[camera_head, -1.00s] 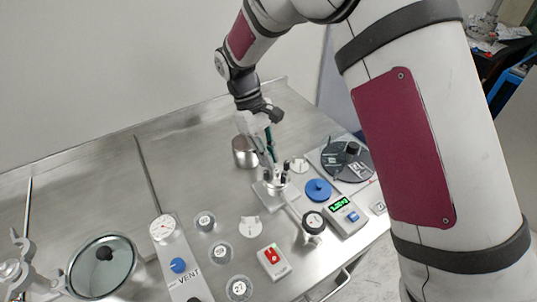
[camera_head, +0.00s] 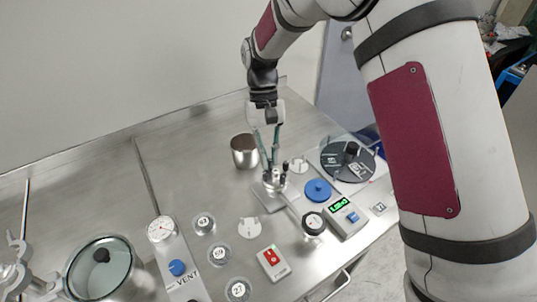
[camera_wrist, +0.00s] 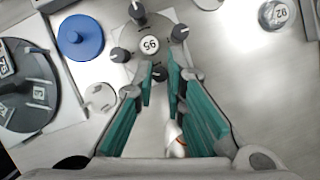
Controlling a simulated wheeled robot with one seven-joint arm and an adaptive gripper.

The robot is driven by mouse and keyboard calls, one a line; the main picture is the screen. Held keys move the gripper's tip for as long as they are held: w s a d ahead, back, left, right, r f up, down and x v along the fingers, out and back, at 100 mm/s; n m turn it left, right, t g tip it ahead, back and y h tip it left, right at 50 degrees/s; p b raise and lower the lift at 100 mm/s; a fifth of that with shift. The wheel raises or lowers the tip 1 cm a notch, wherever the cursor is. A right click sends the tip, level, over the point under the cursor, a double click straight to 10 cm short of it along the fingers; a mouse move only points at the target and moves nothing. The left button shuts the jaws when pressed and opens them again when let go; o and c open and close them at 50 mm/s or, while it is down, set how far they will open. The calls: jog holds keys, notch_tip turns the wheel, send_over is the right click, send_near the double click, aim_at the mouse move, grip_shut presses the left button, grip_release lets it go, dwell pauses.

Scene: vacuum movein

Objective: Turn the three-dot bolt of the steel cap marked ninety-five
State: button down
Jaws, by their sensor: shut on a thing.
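The steel cap (camera_wrist: 132,68) has a round label marked 95 (camera_wrist: 150,44) and several black bolts around it; it also shows in the head view (camera_head: 268,188). My gripper (camera_wrist: 160,76) comes down over the cap, and its teal fingers are shut on the near black bolt (camera_wrist: 160,73), which is partly hidden between the tips. The other bolts stand free at the far side (camera_wrist: 137,12), the left (camera_wrist: 120,55) and the right (camera_wrist: 180,33). I cannot make out dots on any bolt. In the head view my gripper (camera_head: 270,167) points down at the cap.
A steel cup (camera_head: 244,152) stands left of my gripper. A blue knob (camera_head: 318,190), a dark round dial (camera_head: 348,160) and a green display box (camera_head: 348,217) are to the right. Several numbered jars, one marked 27 (camera_head: 237,290), and a red switch (camera_head: 272,262) stand in front.

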jog(key=shift+r+m+y, duration=0.1)
jog(key=shift+m+y, duration=0.2)
jog(key=shift+m, duration=0.3)
jog(key=c, duration=1.9)
grip_release()
jog(key=v, duration=1.2)
